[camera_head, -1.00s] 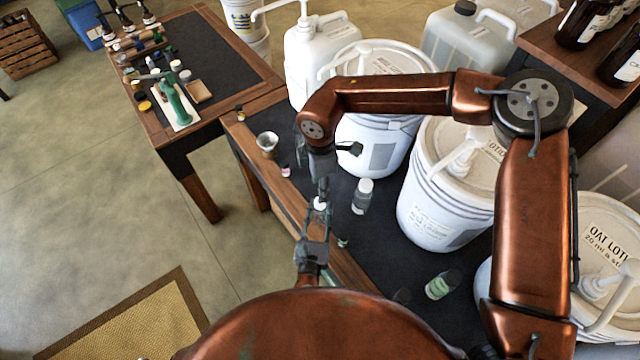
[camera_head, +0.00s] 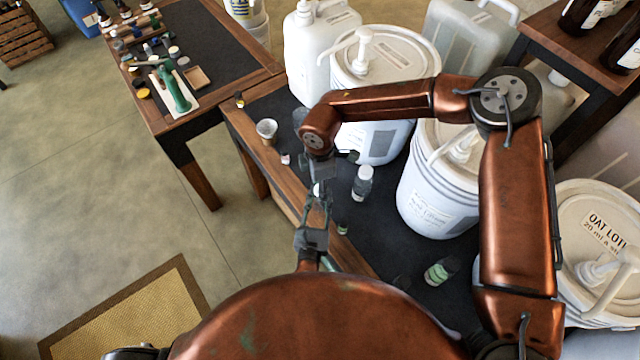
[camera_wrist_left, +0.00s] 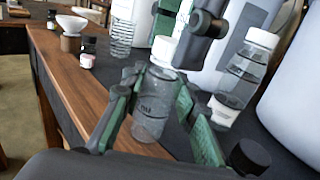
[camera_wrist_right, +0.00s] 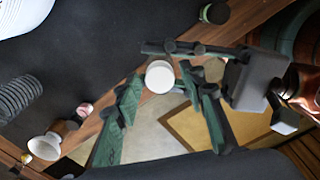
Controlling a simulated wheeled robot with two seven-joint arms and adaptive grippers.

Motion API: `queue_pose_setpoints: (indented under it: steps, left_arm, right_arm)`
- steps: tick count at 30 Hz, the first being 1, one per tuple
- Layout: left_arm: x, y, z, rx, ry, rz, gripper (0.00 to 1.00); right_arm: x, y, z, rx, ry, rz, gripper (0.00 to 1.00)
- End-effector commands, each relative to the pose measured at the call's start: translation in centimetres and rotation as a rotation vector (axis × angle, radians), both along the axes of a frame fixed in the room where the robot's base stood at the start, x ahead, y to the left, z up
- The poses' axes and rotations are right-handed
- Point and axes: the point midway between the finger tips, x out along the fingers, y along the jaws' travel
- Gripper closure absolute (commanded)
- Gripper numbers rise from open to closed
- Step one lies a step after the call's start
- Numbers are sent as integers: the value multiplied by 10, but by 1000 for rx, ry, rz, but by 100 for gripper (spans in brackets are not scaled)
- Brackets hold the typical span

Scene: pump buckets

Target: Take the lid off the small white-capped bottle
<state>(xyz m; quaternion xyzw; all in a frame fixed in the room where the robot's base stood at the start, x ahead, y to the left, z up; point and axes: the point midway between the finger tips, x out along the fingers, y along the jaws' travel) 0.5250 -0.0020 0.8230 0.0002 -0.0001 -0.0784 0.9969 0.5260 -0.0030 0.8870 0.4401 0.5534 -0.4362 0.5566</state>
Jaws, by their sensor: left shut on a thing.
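The small bottle (camera_wrist_left: 150,112) is clear grey with a white cap (camera_wrist_left: 163,50), upright in the left wrist view. My left gripper (camera_wrist_left: 152,98) is shut around its body, with one green-padded finger on each side. In the head view, my left gripper (camera_head: 312,218) holds it by the table's front edge, and its cap (camera_head: 318,190) is partly covered by my right gripper (camera_head: 321,180). In the right wrist view, the cap (camera_wrist_right: 159,76) shows between the spread fingertips of my right gripper (camera_wrist_right: 158,82), which is open. Whether they touch it cannot be told.
Another white-capped bottle (camera_head: 362,182) stands on the dark table close by; it also shows in the left wrist view (camera_wrist_left: 243,72). White pump buckets (camera_head: 436,190) fill the table's back. A funnel cup (camera_head: 267,131) stands near the left edge. Open floor (camera_head: 110,170) lies left.

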Motion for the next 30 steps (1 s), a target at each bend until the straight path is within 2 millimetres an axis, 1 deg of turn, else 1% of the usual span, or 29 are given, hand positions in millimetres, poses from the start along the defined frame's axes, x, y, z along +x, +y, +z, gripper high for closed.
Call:
queue_pose_setpoints:
  steps: [1, 15, 20, 22, 27, 30]
  left_arm:
    - [-1, 1, -5, 3, 9, 0, 100]
    - [-1, 1, -5, 2, 8, 0, 100]
    - [-1, 1, -5, 2, 8, 0, 100]
    - [-1, 1, -5, 2, 8, 0, 100]
    - [-1, 1, -5, 2, 8, 0, 100]
    - [-1, 1, -5, 2, 8, 0, 100]
  right_arm:
    - [0, 0, 0, 0, 0, 0, 67]
    - [0, 0, 0, 0, 1, 0, 99]
    - [0, 0, 0, 0, 1, 7, 100]
    - [0, 0, -1, 0, 2, 54, 100]
    - [0, 0, 0, 0, 2, 234, 100]
    - [0, 0, 0, -1, 1, 279, 100]
